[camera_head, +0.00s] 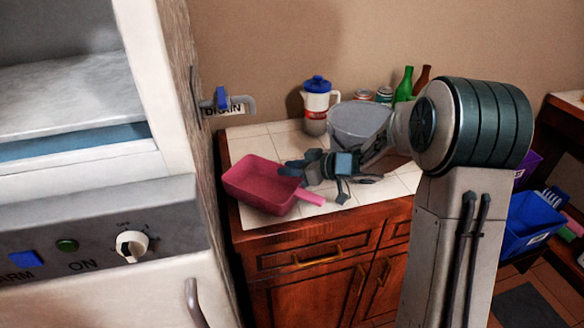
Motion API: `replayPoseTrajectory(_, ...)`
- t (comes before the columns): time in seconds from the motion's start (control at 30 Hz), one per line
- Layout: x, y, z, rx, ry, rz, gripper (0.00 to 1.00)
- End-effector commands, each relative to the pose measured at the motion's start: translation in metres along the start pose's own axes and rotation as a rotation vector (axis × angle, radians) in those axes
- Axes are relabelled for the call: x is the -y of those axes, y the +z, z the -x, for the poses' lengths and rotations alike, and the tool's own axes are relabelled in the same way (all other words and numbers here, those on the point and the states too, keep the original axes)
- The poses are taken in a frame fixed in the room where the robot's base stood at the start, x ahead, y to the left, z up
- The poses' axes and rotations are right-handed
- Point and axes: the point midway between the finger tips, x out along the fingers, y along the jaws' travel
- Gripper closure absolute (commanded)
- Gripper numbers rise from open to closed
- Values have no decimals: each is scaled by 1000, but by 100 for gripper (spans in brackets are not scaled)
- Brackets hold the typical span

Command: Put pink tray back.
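The pink tray (262,185) is an open, scoop-like tray with a short handle (311,197). It sits at the left front of the white tiled counter (345,215), with its handle pointing right. My gripper (312,178) is low over the counter, at the tray's right side. Its bluish left parts overlap the tray's right rim in the picture, and a dark finger part hangs to the right of the handle. I cannot tell whether it touches the tray or how far its fingers are apart.
A grey bucket (357,121), a blue-lidded jug (317,104), cans (384,95) and bottles (404,85) stand behind my gripper. A white appliance (90,220) with a drain lever (224,102) is at left. A blue bin (530,222) is at right. The counter's front strip is bare.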

Motion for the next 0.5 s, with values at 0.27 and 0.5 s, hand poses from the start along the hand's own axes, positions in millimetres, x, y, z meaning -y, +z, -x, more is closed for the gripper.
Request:
replayPoseTrajectory(0.27,-1,-4,19,0,5,0,76)
replayPoseTrajectory(0.5,-1,-4,71,-1,6,0,76)
